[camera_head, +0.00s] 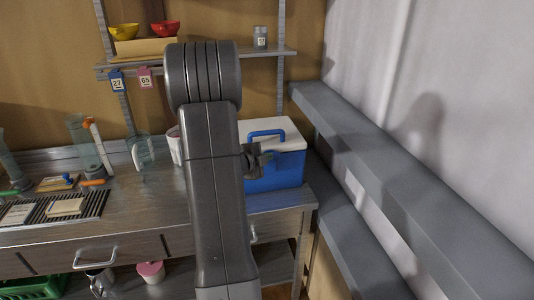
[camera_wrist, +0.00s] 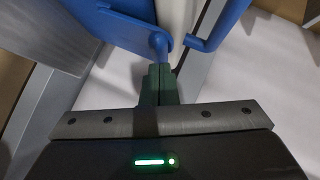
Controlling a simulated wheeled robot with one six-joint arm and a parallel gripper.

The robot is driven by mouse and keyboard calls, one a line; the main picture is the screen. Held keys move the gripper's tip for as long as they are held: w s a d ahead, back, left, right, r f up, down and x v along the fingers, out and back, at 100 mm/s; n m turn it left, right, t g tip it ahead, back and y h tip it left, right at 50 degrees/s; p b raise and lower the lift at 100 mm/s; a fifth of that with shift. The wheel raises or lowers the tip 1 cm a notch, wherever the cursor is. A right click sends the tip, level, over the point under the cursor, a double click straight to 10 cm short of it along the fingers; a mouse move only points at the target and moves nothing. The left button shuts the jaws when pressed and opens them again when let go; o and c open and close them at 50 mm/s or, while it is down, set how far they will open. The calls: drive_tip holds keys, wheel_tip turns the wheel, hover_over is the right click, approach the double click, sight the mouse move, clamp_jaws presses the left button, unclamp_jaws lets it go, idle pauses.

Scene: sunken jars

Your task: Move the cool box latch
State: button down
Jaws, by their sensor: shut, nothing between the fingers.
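The cool box (camera_head: 275,170) stands at the right end of the worktop, with a blue body, a white lid and a blue handle (camera_head: 267,134). My gripper (camera_head: 262,160) is at its left front side, near the lid's edge, partly hidden by my arm. In the wrist view my gripper's fingers (camera_wrist: 160,72) are shut together and empty. Their tips are just below or at a rounded blue piece (camera_wrist: 158,42), which looks like the latch; I cannot tell whether they touch. Another bent blue part (camera_wrist: 212,30) is to its right, and a pale strip lies between them.
A grey ledge (camera_head: 400,180) runs along the wall at right. A shelf (camera_head: 270,52) with bowls and a jar is above. The worktop (camera_head: 130,210) holds a slatted rack, glassware and a white cup at left. My arm hides the middle.

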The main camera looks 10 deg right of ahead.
drive_tip(key=shift+w+r+p, duration=0.2)
drive_tip(key=shift+w+p, duration=0.15)
drive_tip(key=shift+p, duration=0.1)
drive_tip(key=shift+r, duration=0.1)
idle(0.4)
drive_tip(key=shift+s+r+p, duration=0.1)
drive_tip(key=shift+r+p, duration=0.65)
drive_tip(key=shift+r, duration=0.05)
